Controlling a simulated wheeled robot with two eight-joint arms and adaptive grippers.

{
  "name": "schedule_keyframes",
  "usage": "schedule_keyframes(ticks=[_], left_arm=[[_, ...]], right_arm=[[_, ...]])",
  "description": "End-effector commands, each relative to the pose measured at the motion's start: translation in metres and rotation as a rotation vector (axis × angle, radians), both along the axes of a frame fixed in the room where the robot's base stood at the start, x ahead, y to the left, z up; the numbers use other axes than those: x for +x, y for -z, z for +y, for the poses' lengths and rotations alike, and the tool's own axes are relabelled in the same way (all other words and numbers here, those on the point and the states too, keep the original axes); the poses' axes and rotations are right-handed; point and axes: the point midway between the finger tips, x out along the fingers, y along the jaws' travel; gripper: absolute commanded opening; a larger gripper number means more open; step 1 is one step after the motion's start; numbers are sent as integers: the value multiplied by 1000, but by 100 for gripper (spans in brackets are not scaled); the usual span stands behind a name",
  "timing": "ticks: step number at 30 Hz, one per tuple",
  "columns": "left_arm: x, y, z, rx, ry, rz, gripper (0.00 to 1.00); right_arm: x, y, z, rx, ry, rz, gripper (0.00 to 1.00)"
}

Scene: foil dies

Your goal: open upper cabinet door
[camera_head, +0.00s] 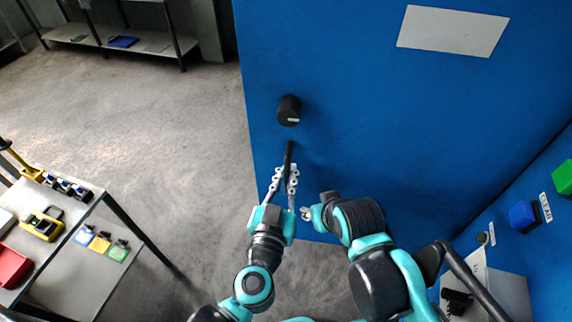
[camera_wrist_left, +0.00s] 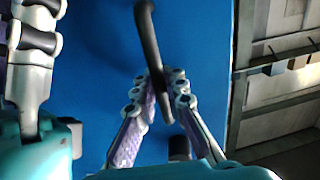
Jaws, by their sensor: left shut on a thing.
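The blue cabinet door (camera_head: 370,130) fills the middle of the head view, with its free left edge against the grey floor. A black bar handle (camera_head: 289,151) stands out low on the door, below a round black knob (camera_head: 289,111). My left gripper (camera_head: 284,177) is shut on the handle. In the left wrist view the handle (camera_wrist_left: 147,32) runs between the fingers of the left gripper (camera_wrist_left: 161,82). My right gripper (camera_head: 307,213) is beside it to the right, partly hidden by its own arm, and its jaws are unclear.
A blue panel with a blue button (camera_head: 523,215) and a green button (camera_head: 564,177) is at the right. A table with a red bin (camera_head: 12,267) stands at the left. Open floor (camera_head: 170,130) lies left of the door.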

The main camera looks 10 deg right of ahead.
Motion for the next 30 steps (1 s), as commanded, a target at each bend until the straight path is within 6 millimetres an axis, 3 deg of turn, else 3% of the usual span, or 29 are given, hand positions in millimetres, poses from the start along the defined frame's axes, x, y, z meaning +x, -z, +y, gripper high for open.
schedule_keyframes(ticks=[12,15,16,25,30], left_arm=[[-2,-1,0,2,0,-2,0],[-2,-1,0,2,0,-2,30],[-2,-1,0,1,0,-2,32],[-3,0,1,1,1,0,32],[-15,0,6,1,3,0,32]], right_arm=[[0,-1,0,0,0,0,40],[0,-1,0,0,0,0,40],[0,-1,0,0,0,0,40],[0,0,0,0,0,0,40],[0,0,0,0,0,0,40]])
